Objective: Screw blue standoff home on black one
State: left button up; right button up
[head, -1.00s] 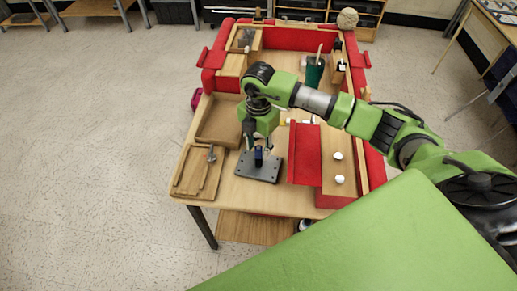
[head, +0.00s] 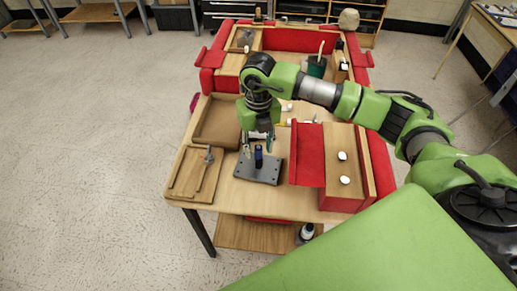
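The blue standoff (head: 258,152) stands upright near the middle of the dark grey plate (head: 271,177), which lies on the table. A darker lower part (head: 258,163) shows right under it and looks like the black standoff. I cannot tell whether any gap is left between them. My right gripper (head: 258,146) hangs pointing down, just above and behind the blue standoff. Its fingers look apart, one on each side, and nothing shows held in them. My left gripper is not in view.
A wooden board with a small tool (head: 204,170) lies left of the plate. An empty wooden tray (head: 216,122) is behind it. A red flap (head: 307,155) and a wooden block with white knobs (head: 343,158) stand close on the right. A green cup (head: 316,66) stands farther back.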

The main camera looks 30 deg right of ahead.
jog(key=n, duration=0.1)
jog(key=n+b, duration=0.1)
jog(key=shift+w+f+n, duration=0.1)
jog(key=shift+f+n, duration=0.1)
jog(key=shift+n, duration=0.2)
jog(key=shift+r+n+b, duration=0.15)
jog(key=shift+n+b, duration=0.3)
jog(key=shift+n, duration=0.55)
jog(key=n+b, duration=0.2)
jog(key=n, duration=0.1)
jog(key=shift+f+n, duration=0.2)
jog(key=shift+n, duration=0.1)
jog(key=shift+r+n+b, duration=0.1)
jog(key=shift+n+b, duration=0.45)
jog(key=shift+n, duration=0.65)
jog(key=shift+r+n, duration=0.15)
jog(key=shift+n, duration=0.15)
grip_shut()
